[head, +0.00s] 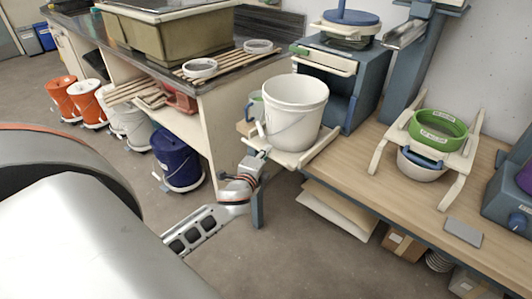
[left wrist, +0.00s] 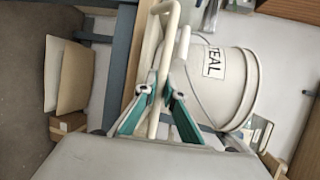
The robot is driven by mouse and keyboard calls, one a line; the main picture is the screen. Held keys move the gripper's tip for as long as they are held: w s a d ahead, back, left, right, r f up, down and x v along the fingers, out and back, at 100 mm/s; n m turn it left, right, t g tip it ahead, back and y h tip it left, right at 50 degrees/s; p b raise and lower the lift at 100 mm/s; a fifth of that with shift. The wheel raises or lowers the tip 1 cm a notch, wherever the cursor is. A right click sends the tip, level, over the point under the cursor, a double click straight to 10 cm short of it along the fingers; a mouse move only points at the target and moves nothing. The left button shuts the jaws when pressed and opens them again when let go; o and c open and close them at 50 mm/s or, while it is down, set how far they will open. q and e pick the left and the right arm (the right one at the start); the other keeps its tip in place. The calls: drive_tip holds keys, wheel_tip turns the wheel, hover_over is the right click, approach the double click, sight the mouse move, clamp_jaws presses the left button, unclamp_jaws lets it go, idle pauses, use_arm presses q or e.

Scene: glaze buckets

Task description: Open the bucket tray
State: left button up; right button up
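The cream bucket tray (head: 318,147) carries a white bucket (head: 294,105) at the left end of the wooden bench, in front of a blue-grey cabinet (head: 352,75). My left gripper (head: 261,152) is at the tray's near left edge. In the left wrist view, the teal fingers of my left gripper (left wrist: 159,97) are close together on either side of a cream bar, the tray handle (left wrist: 163,75). They look shut on it. The bucket (left wrist: 221,80) is just beyond, labelled "TEAL". My right gripper is not in view.
A cream rack (head: 455,160) with a green ring and bowl stands on the bench (head: 400,205). A dark counter (head: 225,72) with slatted boards and a large olive tub (head: 165,38) is at the left. Several lidded buckets, one blue (head: 177,158), stand on the floor below.

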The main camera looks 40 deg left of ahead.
use_arm(q)
drive_tip(key=shift+o, duration=0.5)
drive_tip(key=v, duration=1.2)
drive_tip(key=s+d+f+n+g+h, duration=0.2)
drive_tip(key=s+d+f+n+h, duration=0.1)
drive_tip(key=s+d+f+n, duration=0.2)
drive_tip(key=s+d+f+n+g+h, duration=0.2)
drive_tip(key=s+d+f+n+h, duration=0.2)
drive_tip(key=s+d+f, duration=0.5)
drive_tip(key=d+f+n, duration=0.2)
drive_tip(key=d+f, duration=0.3)
drive_tip(key=f, duration=0.2)
drive_tip(key=shift+d+f+g+h, duration=0.2)
drive_tip(key=shift+f+g+h, duration=0.1)
drive_tip(key=shift+f, duration=0.05)
